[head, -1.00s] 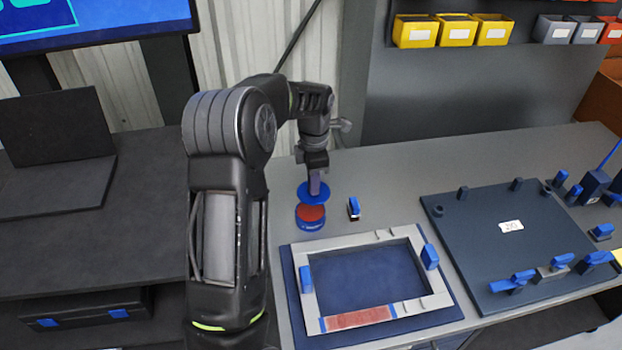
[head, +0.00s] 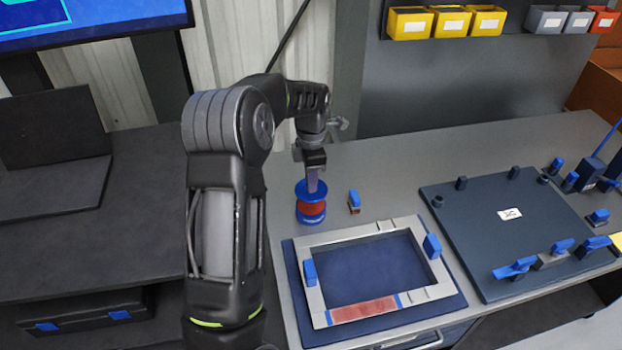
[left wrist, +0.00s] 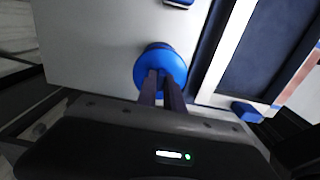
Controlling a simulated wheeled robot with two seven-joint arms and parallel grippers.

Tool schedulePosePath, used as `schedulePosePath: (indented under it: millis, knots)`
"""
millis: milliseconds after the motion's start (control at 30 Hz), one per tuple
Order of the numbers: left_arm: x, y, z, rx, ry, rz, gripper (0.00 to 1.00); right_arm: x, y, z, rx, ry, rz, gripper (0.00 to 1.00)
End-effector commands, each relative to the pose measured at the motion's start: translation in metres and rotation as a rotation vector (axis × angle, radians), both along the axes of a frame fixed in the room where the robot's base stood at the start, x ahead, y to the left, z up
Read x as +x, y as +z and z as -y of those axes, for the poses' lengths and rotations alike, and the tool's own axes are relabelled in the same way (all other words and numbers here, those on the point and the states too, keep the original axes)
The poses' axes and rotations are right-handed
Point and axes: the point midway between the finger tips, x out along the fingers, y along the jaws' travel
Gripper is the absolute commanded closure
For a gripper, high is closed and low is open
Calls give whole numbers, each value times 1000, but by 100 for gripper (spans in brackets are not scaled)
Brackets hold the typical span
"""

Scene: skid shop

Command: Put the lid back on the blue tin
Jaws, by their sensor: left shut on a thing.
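The round blue lid (head: 302,197) is held level by my left gripper (head: 313,188), which is shut on its top. The blue tin (head: 311,220) stands upright on the grey bench just below the lid. A red band, the tin's top (head: 312,209), shows between lid and tin, so the lid looks slightly above it; the exact gap is hard to tell. In the left wrist view the lid (left wrist: 157,58) sits at the fingertips and hides the tin. My right gripper is not in view.
A small blue-topped piece (head: 354,202) stands right of the tin. A grey frame on a blue board (head: 290,275) lies in front, close by. A dark fixture plate (head: 470,230) is further right. The bench behind the tin is clear.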

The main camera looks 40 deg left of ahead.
Motion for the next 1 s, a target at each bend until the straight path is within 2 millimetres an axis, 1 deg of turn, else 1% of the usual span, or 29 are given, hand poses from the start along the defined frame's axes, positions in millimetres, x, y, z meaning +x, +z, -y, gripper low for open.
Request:
schedulePosePath:
  millis: [33, 200, 433, 633, 1000]
  knots:
    - [0, -8, 0, -1, 0, -1, 100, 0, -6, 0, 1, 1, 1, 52]
    - [-1, -25, -1, 0, 1, -1, 100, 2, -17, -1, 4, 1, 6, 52]
    - [0, -44, 0, 1, 1, -1, 100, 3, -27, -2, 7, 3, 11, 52]
    - [0, -50, 0, 0, 1, 0, 100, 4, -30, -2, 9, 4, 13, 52]
    - [0, -50, 0, 0, 1, 0, 100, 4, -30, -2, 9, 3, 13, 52]
